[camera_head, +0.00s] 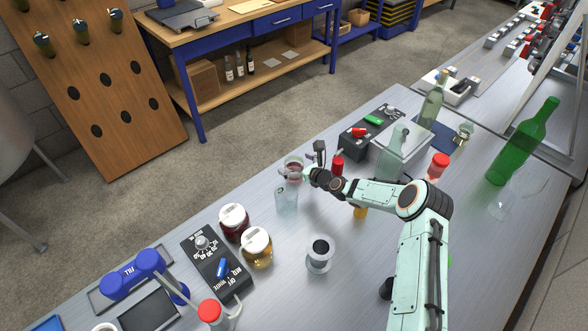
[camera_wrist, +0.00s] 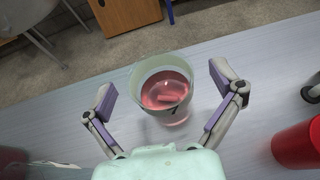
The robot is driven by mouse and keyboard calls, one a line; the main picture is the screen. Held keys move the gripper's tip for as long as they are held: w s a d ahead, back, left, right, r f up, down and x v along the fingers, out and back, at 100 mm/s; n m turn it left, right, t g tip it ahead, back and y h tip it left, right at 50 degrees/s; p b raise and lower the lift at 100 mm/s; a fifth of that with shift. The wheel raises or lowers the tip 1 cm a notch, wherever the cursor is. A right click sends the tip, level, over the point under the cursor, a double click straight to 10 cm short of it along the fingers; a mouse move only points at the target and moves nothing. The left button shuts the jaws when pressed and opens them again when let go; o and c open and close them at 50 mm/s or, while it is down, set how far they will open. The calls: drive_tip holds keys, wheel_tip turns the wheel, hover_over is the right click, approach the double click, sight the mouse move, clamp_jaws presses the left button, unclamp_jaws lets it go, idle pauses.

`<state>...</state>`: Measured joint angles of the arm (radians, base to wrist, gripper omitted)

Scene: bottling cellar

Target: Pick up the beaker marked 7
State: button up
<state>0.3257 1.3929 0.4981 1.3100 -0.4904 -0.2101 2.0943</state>
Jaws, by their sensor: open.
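The beaker marked 7 (camera_wrist: 165,92) is a clear vessel with a pinkish-red liquid and a dark 7 on its side. It stands on the metal bench (camera_wrist: 60,133) in the wrist view. In the head view the beaker (camera_head: 292,166) is at the far edge of the bench, partly behind my arm's end. My gripper (camera_wrist: 164,88) is open, with one finger to the left of the beaker and one to the right. Gaps show between the fingers and the glass. In the head view my gripper (camera_head: 308,168) is small and its fingers are hard to make out.
A red-capped container (camera_head: 338,164) is just right; a red object (camera_wrist: 297,146) shows at the wrist view's right edge.

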drive_tip(key=shift+w+a+f, duration=0.15)
drive_tip(key=shift+w+a, duration=0.1)
drive_tip(key=shift+w, duration=0.05)
drive_tip(key=shift+c, duration=0.3)
drive_tip(key=c, duration=1.2)
drive_tip(key=shift+c, duration=0.2)
